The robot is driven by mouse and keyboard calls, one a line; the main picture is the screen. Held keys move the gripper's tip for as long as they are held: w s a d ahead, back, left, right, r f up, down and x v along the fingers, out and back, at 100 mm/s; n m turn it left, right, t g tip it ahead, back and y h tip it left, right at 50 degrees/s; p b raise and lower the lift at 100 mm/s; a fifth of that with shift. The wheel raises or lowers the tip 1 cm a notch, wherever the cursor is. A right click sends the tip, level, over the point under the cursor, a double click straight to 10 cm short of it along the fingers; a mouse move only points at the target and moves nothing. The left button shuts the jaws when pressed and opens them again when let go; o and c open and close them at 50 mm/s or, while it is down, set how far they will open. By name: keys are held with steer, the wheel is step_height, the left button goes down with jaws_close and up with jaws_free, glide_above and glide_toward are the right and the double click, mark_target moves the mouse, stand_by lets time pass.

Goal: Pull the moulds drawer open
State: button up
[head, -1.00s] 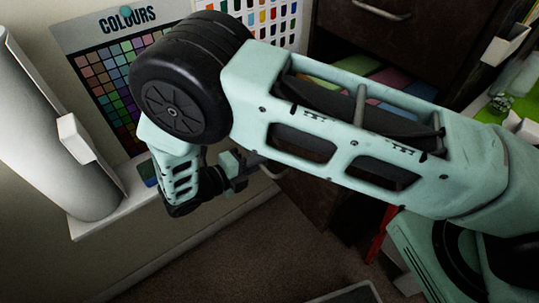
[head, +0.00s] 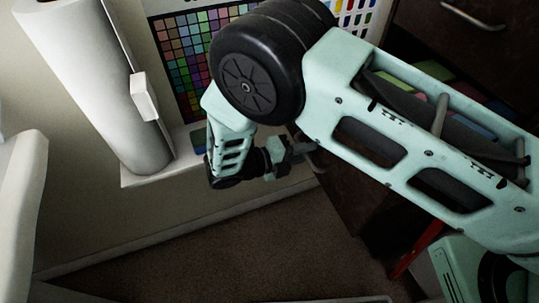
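My gripper (head: 300,154) is at the middle of the head view, small and partly in shadow, at a grey bar handle (head: 316,161) on the dark wooden cabinet. The fingertips and handle overlap, so I cannot tell whether the fingers are closed around it. Behind my arm, an open space in the cabinet holds flat coloured pieces (head: 438,68). It looks like a pulled-out drawer, though my arm hides much of it and no label is readable. The dark front (head: 345,190) below the handle is partly covered by my arm.
Above is another dark drawer front with a metal handle (head: 472,16). A pale object (head: 20,190) is at the left edge. Brown floor (head: 240,255) below looks clear.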

steer(key=b+v, duration=0.2)
steer(key=v, duration=1.5)
steer(key=shift+a+b, duration=0.2)
steer(key=shift+b, duration=0.15)
steer(key=shift+f, duration=0.1)
